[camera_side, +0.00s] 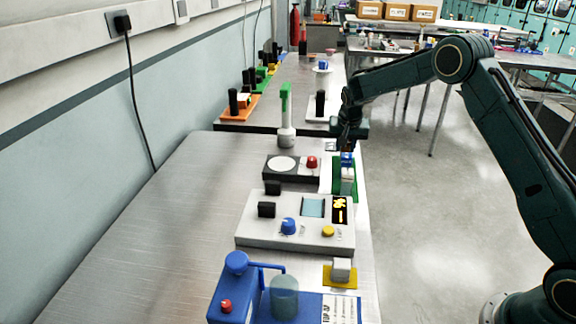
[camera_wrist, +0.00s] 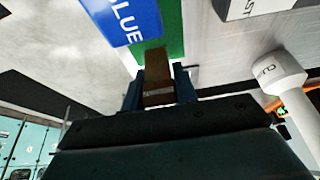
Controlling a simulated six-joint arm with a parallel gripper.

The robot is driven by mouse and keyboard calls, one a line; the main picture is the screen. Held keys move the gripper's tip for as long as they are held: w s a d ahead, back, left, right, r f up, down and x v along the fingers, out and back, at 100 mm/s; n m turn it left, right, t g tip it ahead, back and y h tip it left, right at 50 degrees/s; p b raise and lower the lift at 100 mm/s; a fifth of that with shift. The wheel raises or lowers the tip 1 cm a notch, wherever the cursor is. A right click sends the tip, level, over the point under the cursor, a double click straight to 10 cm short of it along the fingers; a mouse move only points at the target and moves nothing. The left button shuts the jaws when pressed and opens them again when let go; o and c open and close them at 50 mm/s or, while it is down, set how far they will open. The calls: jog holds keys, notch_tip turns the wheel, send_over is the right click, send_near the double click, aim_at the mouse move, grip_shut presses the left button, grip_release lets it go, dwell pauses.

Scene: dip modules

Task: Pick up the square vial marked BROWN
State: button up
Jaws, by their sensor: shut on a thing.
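My gripper (camera_wrist: 158,88) is shut on a brown square block, taken to be the brown vial (camera_wrist: 156,72), with one dark finger on each side. No BROWN marking can be read on it. A blue vial marked BLUE (camera_wrist: 124,18) stands right beside it on the green rack (camera_wrist: 170,32). In the side view my gripper (camera_side: 347,142) is at the far end of the green rack (camera_side: 338,188), and the brown vial cannot be made out there. The blue vial (camera_side: 347,160) shows just in front of the gripper. Whether the brown vial is clear of the rack cannot be told.
A grey stand with a green top (camera_side: 286,130) and a dark plate with a red knob (camera_side: 311,163) are left of the rack. A light control box (camera_side: 270,225) stands in front. The bench's right edge runs close beside the rack.

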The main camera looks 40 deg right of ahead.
notch_tip(320, 180, up, 18)
jog(key=shift+r, duration=0.15)
dwell(0.3)
jog(key=shift+a, duration=0.1)
dwell(0.5)
